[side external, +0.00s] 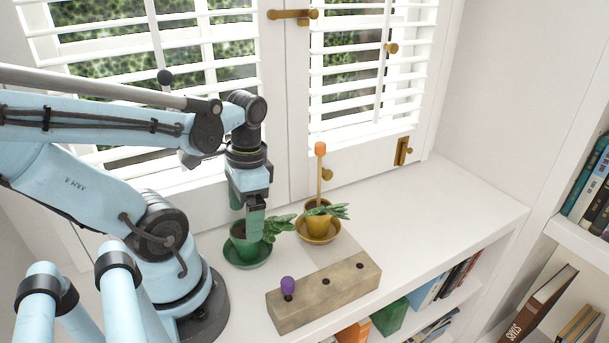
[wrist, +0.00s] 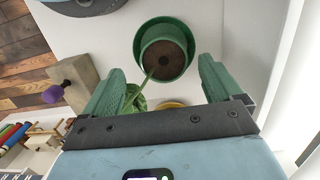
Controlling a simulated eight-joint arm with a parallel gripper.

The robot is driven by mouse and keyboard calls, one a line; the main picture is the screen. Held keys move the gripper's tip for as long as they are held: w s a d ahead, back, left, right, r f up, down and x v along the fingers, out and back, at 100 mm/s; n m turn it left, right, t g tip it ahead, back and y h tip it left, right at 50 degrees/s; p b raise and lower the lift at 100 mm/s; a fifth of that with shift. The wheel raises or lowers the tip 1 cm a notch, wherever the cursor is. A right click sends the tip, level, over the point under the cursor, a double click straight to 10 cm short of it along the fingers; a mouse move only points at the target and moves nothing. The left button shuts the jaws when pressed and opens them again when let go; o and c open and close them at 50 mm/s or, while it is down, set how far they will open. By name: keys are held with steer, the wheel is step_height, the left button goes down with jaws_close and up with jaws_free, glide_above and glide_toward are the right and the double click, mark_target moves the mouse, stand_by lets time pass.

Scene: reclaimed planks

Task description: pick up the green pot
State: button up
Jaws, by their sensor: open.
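The green pot (side external: 240,248) stands upright on a green saucer (side external: 232,259) on the white shelf top, and a leafy plant (side external: 277,227) leans out of it to the right. In the wrist view the green pot (wrist: 146,45) shows from above with dark soil, beyond the fingertips and roughly between their lines. My gripper (side external: 246,212) points down over the pot, with its green fingers at the rim's height or just above. In the wrist view my gripper (wrist: 160,70) has its fingers wide apart with nothing held. Whether a finger touches the pot or leaves cannot be told.
A yellow pot (side external: 318,226) with a plant and an orange-tipped stick (side external: 320,150) stands close on the right. A wooden block (side external: 335,290) with a purple-knobbed peg (side external: 288,286) lies in front. Shuttered windows rise behind. The shelf top is clear to the far right.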

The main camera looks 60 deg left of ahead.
mark_target(246, 251)
steer(key=shift+s+a+f, duration=0.1)
steer(key=shift+a+f, duration=0.05)
steer(key=shift+f, duration=0.7)
steer(key=shift+a+f, duration=0.1)
steer(key=shift+f, duration=0.75)
steer(key=shift+s+f, duration=0.1)
steer(key=shift+f, duration=0.85)
steer(key=shift+c, duration=0.4)
steer(key=c, duration=1.3)
steer(key=shift+c, duration=0.2)
steer(key=shift+r, duration=0.15)
